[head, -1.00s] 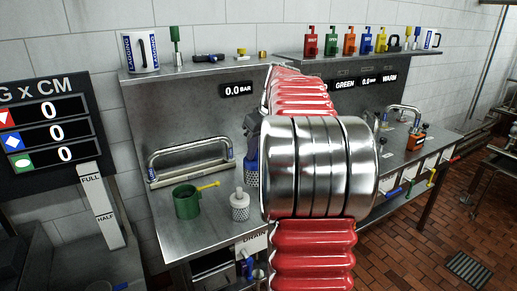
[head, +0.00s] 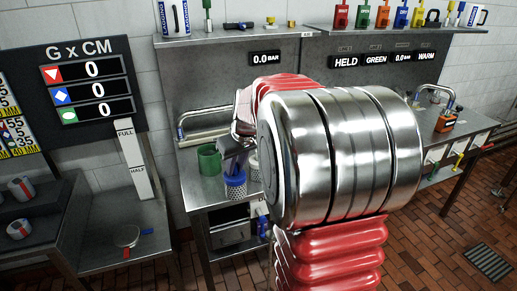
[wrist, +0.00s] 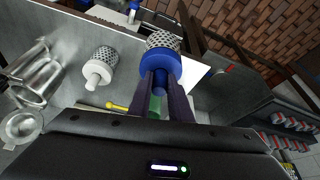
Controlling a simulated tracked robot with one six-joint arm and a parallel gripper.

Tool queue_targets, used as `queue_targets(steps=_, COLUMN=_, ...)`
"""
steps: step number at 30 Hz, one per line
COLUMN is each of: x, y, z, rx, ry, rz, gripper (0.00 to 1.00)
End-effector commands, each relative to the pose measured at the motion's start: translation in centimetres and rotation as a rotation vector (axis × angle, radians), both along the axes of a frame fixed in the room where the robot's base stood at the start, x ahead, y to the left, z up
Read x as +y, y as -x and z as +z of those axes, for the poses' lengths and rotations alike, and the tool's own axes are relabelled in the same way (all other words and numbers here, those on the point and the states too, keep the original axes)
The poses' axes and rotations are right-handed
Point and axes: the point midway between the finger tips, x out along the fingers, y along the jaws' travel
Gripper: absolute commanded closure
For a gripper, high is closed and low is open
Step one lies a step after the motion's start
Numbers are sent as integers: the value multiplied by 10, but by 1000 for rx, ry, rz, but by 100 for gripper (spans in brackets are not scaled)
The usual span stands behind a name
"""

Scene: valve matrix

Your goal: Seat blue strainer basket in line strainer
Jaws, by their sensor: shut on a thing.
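The blue strainer basket (head: 235,187) has a blue collar and a pale mesh body. In the head view it hangs below my gripper (head: 234,150), near the bench's front edge. In the wrist view my gripper (wrist: 160,80) is shut on the stem of the blue basket (wrist: 161,64), mesh end pointing away from the fingers. A green cup-like body (head: 209,160) with a yellow handle (wrist: 117,105) stands on the bench, left of the basket; I cannot tell whether it is the line strainer. My arm hides much of the bench.
A white strainer basket (wrist: 100,66) stands on the bench beside the green body, partly hidden in the head view (head: 254,166). A bent metal pipe (head: 202,122) runs along the bench back. A lower side table (head: 126,262) stands at left. Tiled floor is clear at right.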

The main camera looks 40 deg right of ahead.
Motion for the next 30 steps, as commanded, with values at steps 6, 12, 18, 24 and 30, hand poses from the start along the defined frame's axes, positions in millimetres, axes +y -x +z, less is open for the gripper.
queue_targets(steps=6, x=73, y=-12, z=-43, rx=5, ry=4, rz=24, gripper=100)
queue_targets(steps=12, x=134, y=-19, z=-79, rx=3, ry=6, rz=40, gripper=100)
queue_targets(steps=18, x=191, y=-24, z=-112, rx=-3, ry=4, rz=58, gripper=100)
queue_targets(steps=24, x=222, y=-26, z=-128, rx=-10, ry=1, rz=65, gripper=100)
queue_targets(steps=30, x=225, y=-27, z=-130, rx=-12, ry=-1, rz=63, gripper=100)
